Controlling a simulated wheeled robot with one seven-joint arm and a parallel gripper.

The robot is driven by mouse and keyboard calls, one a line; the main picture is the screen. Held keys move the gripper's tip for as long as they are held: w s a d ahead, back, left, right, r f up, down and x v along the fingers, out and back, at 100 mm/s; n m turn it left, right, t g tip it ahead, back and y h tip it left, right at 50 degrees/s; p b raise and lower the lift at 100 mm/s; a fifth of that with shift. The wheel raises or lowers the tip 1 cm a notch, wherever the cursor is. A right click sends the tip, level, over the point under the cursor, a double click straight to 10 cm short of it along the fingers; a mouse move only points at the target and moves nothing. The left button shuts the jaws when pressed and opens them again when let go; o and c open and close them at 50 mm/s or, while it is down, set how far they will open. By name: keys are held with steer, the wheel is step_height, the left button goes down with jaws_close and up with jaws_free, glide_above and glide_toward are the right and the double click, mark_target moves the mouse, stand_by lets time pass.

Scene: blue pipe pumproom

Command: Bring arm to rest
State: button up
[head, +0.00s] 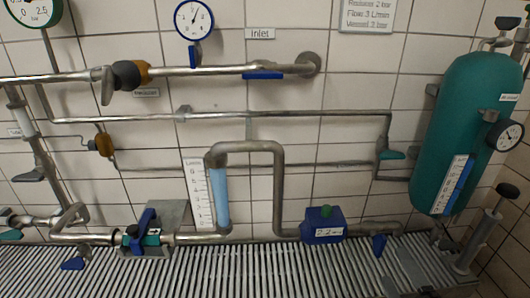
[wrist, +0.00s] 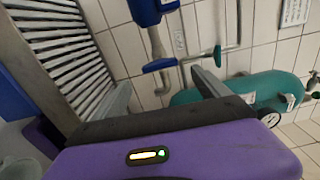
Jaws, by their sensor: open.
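My gripper (wrist: 164,88) shows in the wrist view, with a purple body and two grey fingers spread apart. It is open, and nothing is between the fingers. Beyond the fingers are the tiled wall, pipework and the teal tank (wrist: 255,90), which lies sideways in this tilted view. The right finger overlaps the tank's near end in the picture; whether they touch cannot be told. I cannot make out my gripper in the head view.
In the head view, steel pipes (head: 215,73) with valves and gauges run along the tiled wall. The teal tank (head: 465,130) hangs at the right. A blue box meter (head: 322,225) sits low above the ribbed grating (head: 200,268). The grating's front is largely clear.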

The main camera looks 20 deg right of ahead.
steer(key=s+a+n+g+y, duration=0.2)
steer(key=s+a+n+y, duration=0.3)
steer(key=s+a+n, duration=1.6)
steer(key=s, duration=0.3)
steer(key=shift+n+g, duration=0.3)
steer(key=shift+f, duration=0.1)
